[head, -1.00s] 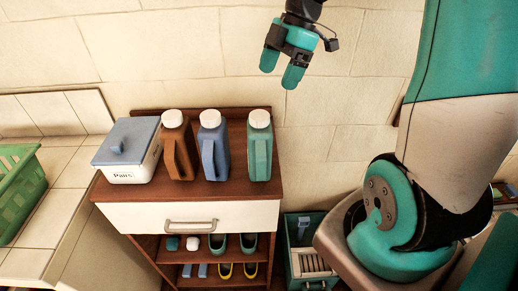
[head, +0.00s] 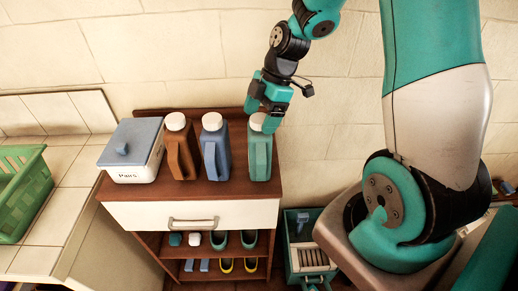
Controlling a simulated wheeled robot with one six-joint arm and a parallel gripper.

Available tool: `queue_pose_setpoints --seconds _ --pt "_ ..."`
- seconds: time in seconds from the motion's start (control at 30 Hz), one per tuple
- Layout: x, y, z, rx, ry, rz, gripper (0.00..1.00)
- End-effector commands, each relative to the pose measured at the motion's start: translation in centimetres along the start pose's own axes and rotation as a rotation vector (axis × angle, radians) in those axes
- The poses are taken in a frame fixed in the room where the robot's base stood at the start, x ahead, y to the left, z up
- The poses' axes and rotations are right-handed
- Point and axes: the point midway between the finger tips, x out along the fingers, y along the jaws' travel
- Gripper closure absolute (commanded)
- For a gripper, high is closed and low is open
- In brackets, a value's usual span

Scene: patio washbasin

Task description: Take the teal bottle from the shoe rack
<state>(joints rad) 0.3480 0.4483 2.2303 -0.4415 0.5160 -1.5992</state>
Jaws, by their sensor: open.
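The teal bottle (head: 260,157) stands upright on the top of the wooden shoe rack (head: 166,202), at the right end of a row of three bottles. It has a white cap and a handle on its front. My gripper (head: 260,121) is open and appears at the bottle's cap, with its fingers overlapping the cap in the head view. I cannot tell whether the fingers touch it. Part of the cap is hidden behind the gripper.
A blue bottle (head: 215,150) and a brown bottle (head: 182,149) stand left of the teal one. A white box with a blue lid (head: 131,152) stands at the rack's left. A green basket (head: 20,195) sits on the tiled counter. A teal crate (head: 307,265) stands right of the rack.

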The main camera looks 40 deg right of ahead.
Motion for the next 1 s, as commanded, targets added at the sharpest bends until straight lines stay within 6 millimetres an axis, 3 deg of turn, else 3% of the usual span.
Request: queue_pose_setpoints --seconds 0.03,0.3,0.4,0.77,1.0 --pt "0.0 0.0 0.0 0.000 0.000 0.000 0.20" --pt "0.0 0.0 0.0 0.000 0.000 0.000 0.82" --pt "0.0 0.0 0.0 0.000 0.000 0.001 1.00" --pt "-0.2 0.1 -0.1 -0.002 0.001 0.003 1.00" --pt "-1.7 0.1 -0.7 -0.003 0.000 0.006 1.00"
